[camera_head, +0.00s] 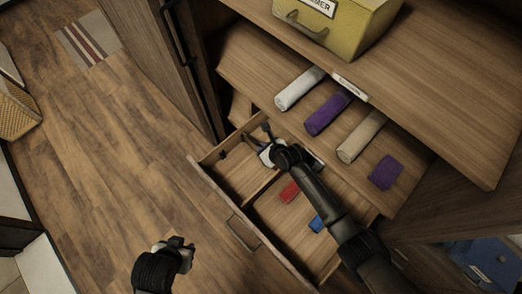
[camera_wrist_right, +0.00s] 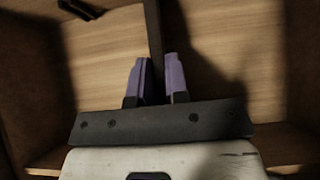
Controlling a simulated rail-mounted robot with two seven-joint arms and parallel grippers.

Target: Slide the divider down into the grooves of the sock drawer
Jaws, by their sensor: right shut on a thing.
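The open wooden sock drawer (camera_head: 222,207) is pulled out, with a small dark fitting (camera_head: 222,154) on its wall, likely a groove piece. My right gripper (camera_head: 259,142) is over the drawer's back left part. In the right wrist view its purple fingers (camera_wrist_right: 158,82) are shut on the thin dark divider (camera_wrist_right: 154,38), seen edge-on. Its lower edge and fit with the grooves are hidden. In the head view the gripper hides most of the divider. My left gripper (camera_head: 183,244) is outside the drawer, over the floor; its jaw opening is unclear.
A wooden partition (camera_head: 262,187) crosses the drawer. Red (camera_head: 289,191) and blue (camera_head: 317,224) rolls lie in its right part. White (camera_head: 299,89), purple (camera_head: 326,113) and tan (camera_head: 361,137) rolls lie on the shelf behind. A yellow box (camera_head: 345,30) stands above.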

